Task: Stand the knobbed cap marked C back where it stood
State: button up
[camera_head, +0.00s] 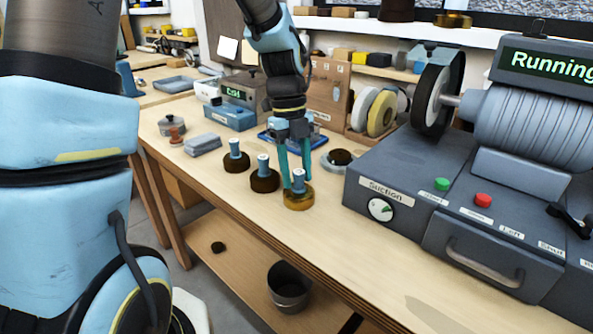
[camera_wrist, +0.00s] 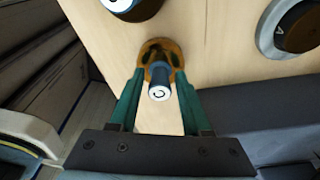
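The knobbed cap marked C (camera_head: 298,199) is a round amber-brown base with an upright blue-grey knob. It stands on the bench near its front edge, at the right end of a row of caps. In the wrist view the cap (camera_wrist: 153,46) shows a white knob top with a dark letter that looks like C. My gripper (camera_head: 295,182) points down over it, with one teal finger on each side of the knob. In the wrist view my gripper (camera_wrist: 158,76) has visible gaps between fingers and knob, so it is open.
Two dark knobbed caps (camera_head: 264,181) (camera_head: 237,163) stand to the left. A grey ring with a dark disc (camera_head: 340,158) lies behind on the right. The large grey machine (camera_head: 400,190) closes off the right side. A bin (camera_head: 288,288) sits on the lower shelf.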

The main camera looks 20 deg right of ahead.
jog(key=shift+o, duration=0.8)
notch_tip(320, 180, up, 12)
jog(key=w+b, duration=0.1)
jog(key=w, duration=0.1)
jog(key=a+f+n+t, duration=0.1)
jog(key=a+f+n, duration=0.3)
jog(key=a+n, duration=0.4)
jog(key=s+a+f+n+t, duration=0.1)
jog(key=a+f+n, duration=0.3)
jog(key=a+n, duration=0.4)
jog(key=a+f+n+t, duration=0.1)
jog(key=a+f+n, duration=0.3)
jog(key=a+n, duration=0.5)
jog(key=n, duration=0.7)
jog(key=shift+s+f+n+t, duration=0.25)
jog(key=shift+n+t, duration=0.05)
jog(key=shift+t, duration=0.1)
jog(key=shift+a, duration=0.1)
jog(key=shift+c, duration=0.4)
